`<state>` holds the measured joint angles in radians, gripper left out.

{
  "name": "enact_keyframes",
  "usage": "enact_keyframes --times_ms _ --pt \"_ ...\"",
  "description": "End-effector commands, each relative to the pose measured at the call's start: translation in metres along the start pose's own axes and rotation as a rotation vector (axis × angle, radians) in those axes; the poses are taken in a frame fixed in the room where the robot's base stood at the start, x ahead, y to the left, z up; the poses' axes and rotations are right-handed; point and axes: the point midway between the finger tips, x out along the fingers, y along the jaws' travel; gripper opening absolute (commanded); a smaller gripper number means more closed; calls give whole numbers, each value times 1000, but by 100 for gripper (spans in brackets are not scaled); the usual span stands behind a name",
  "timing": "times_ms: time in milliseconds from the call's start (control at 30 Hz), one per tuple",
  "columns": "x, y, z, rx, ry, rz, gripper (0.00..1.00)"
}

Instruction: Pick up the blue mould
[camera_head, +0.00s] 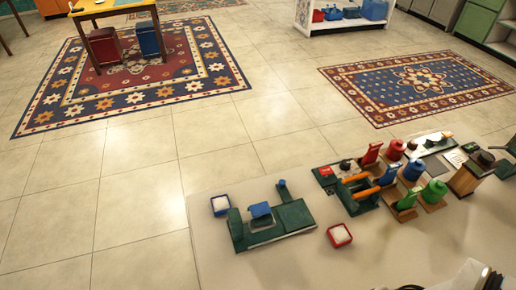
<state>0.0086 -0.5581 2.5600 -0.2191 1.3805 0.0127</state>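Several blue things stand on the pale table (330,264), and I cannot tell for sure which is the mould. A small blue square box (220,205) with white contents sits at the table's left edge. A blue block (260,211) rests on a dark green stand to its right. A blue rounded piece (413,170) and a blue upright piece (388,175) stand in the cluster on the right. White and black parts, probably of my arm, show at the bottom right edge. My gripper's fingers are not visible.
A red square box (339,235) with white contents sits right of the dark green stand (290,215). Red, green and orange pieces crowd the table's right side. The table's front is mostly clear. Tiled floor, rugs (420,85) and a shelf (345,22) lie beyond.

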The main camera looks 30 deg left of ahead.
Motion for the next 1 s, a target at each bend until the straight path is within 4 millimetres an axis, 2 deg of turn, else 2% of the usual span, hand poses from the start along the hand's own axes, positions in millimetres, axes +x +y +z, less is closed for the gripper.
enact_keyframes --times_ms 467,567,767,1000 --pt "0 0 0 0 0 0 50" --pt "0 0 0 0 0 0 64" --pt "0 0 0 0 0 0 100" --pt "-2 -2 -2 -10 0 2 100"
